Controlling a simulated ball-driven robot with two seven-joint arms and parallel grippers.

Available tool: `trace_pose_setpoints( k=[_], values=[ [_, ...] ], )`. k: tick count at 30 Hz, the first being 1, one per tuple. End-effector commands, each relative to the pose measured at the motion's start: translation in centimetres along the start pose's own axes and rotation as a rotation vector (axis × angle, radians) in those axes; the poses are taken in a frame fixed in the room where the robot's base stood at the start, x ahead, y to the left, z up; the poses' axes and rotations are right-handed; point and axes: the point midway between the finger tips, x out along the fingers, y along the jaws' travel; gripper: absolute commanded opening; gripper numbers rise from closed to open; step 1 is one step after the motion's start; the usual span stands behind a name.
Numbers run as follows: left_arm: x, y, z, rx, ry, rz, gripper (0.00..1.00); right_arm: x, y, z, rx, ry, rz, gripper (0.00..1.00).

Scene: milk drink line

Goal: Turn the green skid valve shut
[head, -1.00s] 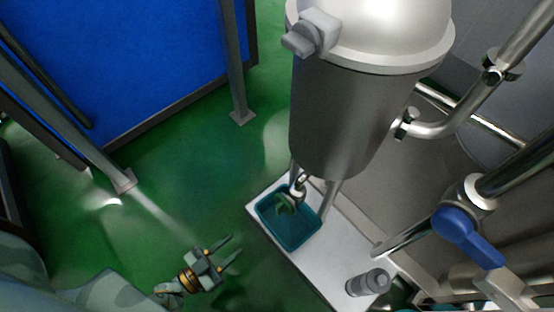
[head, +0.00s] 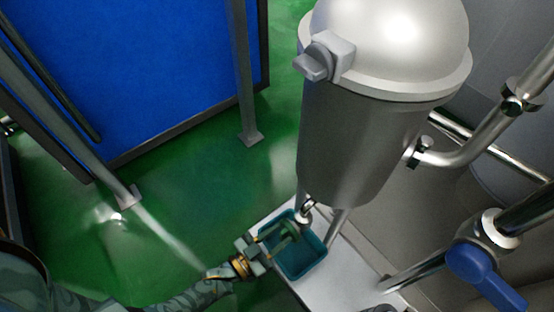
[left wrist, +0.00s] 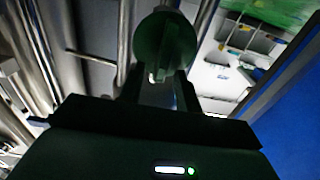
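The green skid valve (head: 287,241) sits low under the steel tank, above a teal tray. In the left wrist view its round dark green handle (left wrist: 165,48) with a raised bar is straight ahead of the fingers. My left gripper (head: 268,238) is at the valve, coming from the lower left. In the left wrist view its two fingers (left wrist: 158,88) are apart, with the handle at and just beyond their tips. I cannot tell whether they touch it. My right gripper is not in view.
The steel tank (head: 350,140) stands on legs over the teal tray (head: 306,268) and white skid base (head: 350,285). A blue-handled valve (head: 482,272) and pipes are at right. A blue panel (head: 130,70) on grey posts is at left. Green floor between is clear.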

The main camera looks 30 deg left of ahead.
Motion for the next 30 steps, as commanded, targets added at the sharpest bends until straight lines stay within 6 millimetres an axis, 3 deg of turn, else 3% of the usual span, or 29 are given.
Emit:
trace_pose_setpoints(
  k=[3, 7, 20, 30],
  values=[
    [-0.02, 0.00, -0.02, 0.000, 0.000, 0.000, 0.34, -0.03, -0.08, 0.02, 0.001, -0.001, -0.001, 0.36],
    [-0.04, 0.00, 0.00, 0.000, 0.000, 0.000, 0.00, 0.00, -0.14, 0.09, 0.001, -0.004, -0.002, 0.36],
    [-0.11, 0.11, 0.04, 0.049, -0.001, -0.001, 0.00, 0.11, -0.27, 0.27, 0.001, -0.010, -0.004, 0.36],
    [-0.15, 0.75, 0.19, 0.287, -0.002, 0.001, 0.00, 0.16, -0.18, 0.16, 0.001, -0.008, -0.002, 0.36]
  ],
)
